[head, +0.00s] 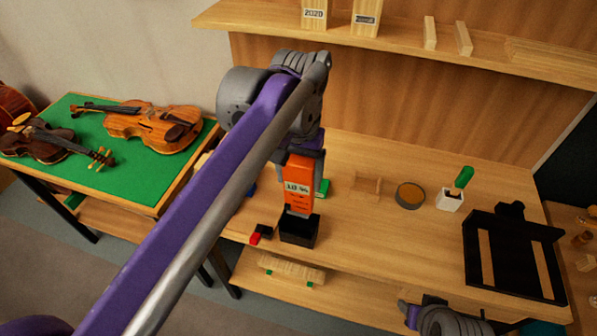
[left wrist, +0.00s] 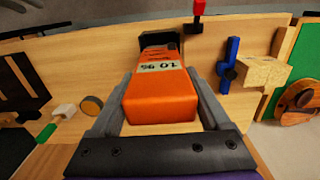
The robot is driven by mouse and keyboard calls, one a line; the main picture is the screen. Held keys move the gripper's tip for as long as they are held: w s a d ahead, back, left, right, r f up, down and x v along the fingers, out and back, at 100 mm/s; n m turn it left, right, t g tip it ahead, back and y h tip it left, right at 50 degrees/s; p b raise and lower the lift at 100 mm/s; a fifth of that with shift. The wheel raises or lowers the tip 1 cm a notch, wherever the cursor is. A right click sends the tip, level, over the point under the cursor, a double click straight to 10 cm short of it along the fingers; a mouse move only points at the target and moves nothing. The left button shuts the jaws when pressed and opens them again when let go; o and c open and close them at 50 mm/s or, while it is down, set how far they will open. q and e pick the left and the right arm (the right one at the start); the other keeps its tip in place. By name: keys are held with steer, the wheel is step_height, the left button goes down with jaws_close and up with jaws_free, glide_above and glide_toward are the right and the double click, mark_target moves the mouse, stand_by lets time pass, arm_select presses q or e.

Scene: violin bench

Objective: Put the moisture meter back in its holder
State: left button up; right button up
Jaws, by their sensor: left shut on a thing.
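The moisture meter (head: 298,187) is an orange block with a pale label and a dark lower end. It stands upright, label facing me in the head view. My left gripper (head: 304,151) is shut on its upper part from above. The black open-topped holder (head: 300,233) sits at the bench's front edge, directly under the meter. The meter's lower end is at the holder's mouth; I cannot tell how far inside it is. In the left wrist view the meter (left wrist: 160,98) lies between both fingers, with the holder (left wrist: 158,40) partly hidden behind it.
A red and black piece (head: 261,233) lies left of the holder. A black frame (head: 514,250) is far right. Violins lie on the left table.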

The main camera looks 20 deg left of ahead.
mark_target(299, 204)
arm_select(q)
steer(key=shift+f+b, duration=0.85)
steer(key=shift+f, duration=1.05)
steer(key=shift+f+b, duration=0.3)
steer(key=shift+f, duration=0.3)
steer(key=shift+f, duration=0.15)
steer(key=shift+f+b, duration=1.25)
steer(key=shift+f, duration=1.1)
steer(key=o, duration=1.5)
steer(key=shift+r, duration=0.1)
